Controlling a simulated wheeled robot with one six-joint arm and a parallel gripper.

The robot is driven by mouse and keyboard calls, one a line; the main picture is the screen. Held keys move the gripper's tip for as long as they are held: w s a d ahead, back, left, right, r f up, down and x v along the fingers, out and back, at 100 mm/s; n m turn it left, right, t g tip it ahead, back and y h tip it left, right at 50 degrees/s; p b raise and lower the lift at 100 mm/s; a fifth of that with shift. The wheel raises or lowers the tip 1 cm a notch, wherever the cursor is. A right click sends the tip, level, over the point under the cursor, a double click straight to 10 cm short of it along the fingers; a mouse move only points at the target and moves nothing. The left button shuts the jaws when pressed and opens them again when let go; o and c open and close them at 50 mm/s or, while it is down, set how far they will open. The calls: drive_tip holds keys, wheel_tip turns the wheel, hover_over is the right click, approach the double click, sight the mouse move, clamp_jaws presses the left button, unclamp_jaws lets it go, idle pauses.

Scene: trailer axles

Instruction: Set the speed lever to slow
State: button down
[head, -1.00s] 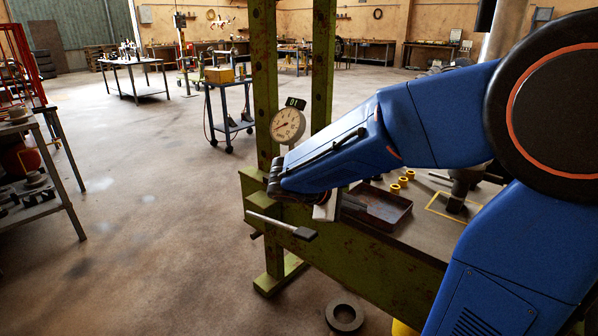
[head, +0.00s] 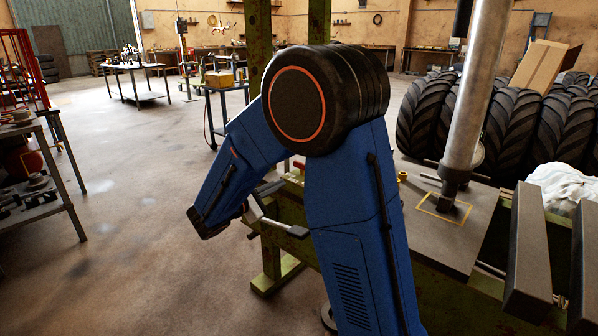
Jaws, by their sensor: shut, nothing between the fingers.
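A lever with a pale rod and a dark grip (head: 298,231) sticks out from the front of the green press frame (head: 270,262). I take it for the speed lever; no slow marking can be read. The rod's left end lies close to my wrist. My gripper (head: 257,203) is only partly visible, at the end of my folded blue arm, just above and left of the grip. It looks shut and empty. I cannot tell whether it touches the rod. My arm hides the frame's middle.
A steel column (head: 472,100) stands on the press bed to the right, in a yellow-outlined square. Stacked tyres (head: 520,125) and dark beams (head: 528,250) are further right. A shelf table (head: 50,180) is at left. The floor between is clear.

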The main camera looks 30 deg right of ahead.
sight(295, 182)
drive_tip(key=shift+w+a, duration=0.1)
idle(0.3)
drive_tip(key=x, duration=0.9)
drive_tip(key=shift+d, duration=0.3)
drive_tip(key=shift+s+d+r, duration=0.25)
drive_tip(key=shift+d+r, duration=0.2)
drive_tip(key=shift+s+d+r, duration=0.2)
drive_tip(key=shift+d+r, duration=0.25)
drive_tip(key=shift+d, duration=0.05)
drive_tip(key=shift+s+d+r, duration=0.3)
drive_tip(key=shift+s+r, duration=0.05)
drive_tip(key=shift+r, duration=0.1)
